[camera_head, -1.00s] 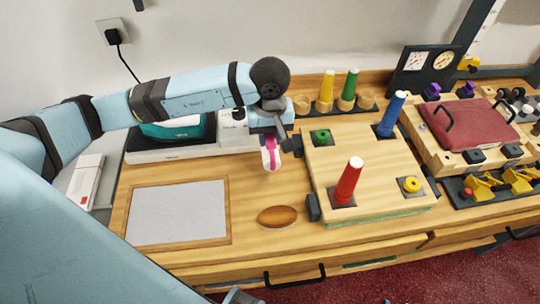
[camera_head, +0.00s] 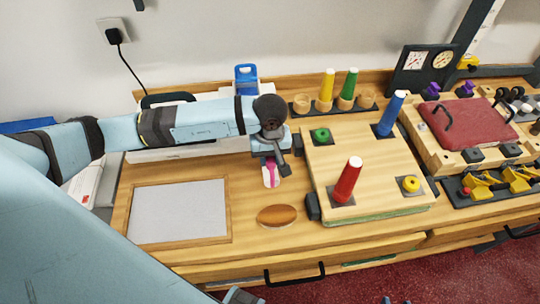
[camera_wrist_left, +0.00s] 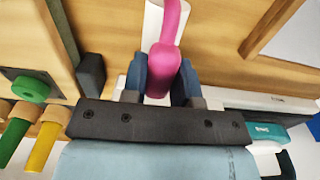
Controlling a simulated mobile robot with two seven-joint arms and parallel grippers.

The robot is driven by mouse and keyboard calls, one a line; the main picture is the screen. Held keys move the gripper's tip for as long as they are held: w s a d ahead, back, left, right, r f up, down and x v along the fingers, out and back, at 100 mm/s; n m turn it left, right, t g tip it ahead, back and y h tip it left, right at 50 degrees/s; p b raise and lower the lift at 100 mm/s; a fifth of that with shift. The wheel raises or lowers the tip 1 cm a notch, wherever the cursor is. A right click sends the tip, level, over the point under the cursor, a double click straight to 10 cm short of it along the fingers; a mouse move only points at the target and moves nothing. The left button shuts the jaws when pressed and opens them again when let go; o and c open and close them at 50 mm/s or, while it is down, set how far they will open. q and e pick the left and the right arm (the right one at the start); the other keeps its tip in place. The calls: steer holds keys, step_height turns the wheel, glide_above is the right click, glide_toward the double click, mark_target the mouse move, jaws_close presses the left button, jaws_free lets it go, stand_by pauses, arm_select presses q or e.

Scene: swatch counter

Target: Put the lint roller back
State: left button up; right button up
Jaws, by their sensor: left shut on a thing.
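The lint roller has a pink handle and a white roll. In the head view its roll (camera_head: 266,180) points down over the wooden counter (camera_head: 245,195), and I cannot tell whether it touches the wood. In the left wrist view its pink handle (camera_wrist_left: 169,35) runs between the fingers. My left gripper (camera_head: 270,155) is shut on the handle; its dark blue fingers (camera_wrist_left: 162,80) show on both sides of it. My own arm hides part of the back left counter.
A brown oval object (camera_head: 277,216) lies just in front of the roller. A framed grey panel (camera_head: 180,211) is at left. A wooden block with a red cone (camera_head: 347,180) stands close on the right. A blue-topped item (camera_head: 246,75) stands behind my arm.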

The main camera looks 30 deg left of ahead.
arm_select(q)
steer(key=o, duration=0.9)
steer(key=shift+f, duration=0.1)
steer(key=shift+r+p, duration=0.25)
steer(key=shift+p, duration=0.1)
steer(key=shift+w+r, duration=0.1)
steer(key=shift+r, duration=0.25)
step_height(320, 180, up, 11)
steer(key=b, duration=0.1)
steer(key=shift+b, duration=0.4)
